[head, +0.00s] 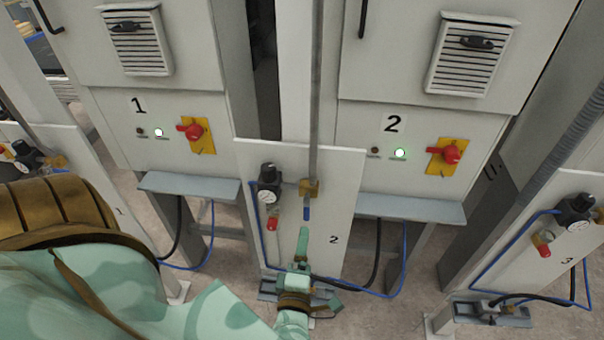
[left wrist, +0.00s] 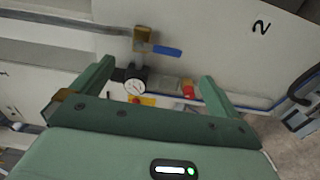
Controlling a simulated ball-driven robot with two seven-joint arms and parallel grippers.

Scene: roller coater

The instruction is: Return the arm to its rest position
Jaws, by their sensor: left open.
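My left gripper (head: 318,270) is in front of the lower part of the white panel marked 2 (head: 345,180). Its two green fingers (left wrist: 157,76) stand apart in the left wrist view, with nothing held between them. A brass valve (head: 309,188) with a blue handle (head: 306,213) is on the panel just above the gripper in the head view. The handle (left wrist: 167,51) shows beyond the fingers in the left wrist view, apart from them. My left arm comes in from the lower left. My right gripper is not in view.
A pressure gauge (head: 268,197) and red part (head: 272,223) are left of the valve. Cabinets 1 (head: 150,100) and 2 (head: 420,110) have red switches and grey ledges. Blue hoses (head: 402,255) hang below. Panel 3 (head: 540,240) stands at right; bare floor shows between.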

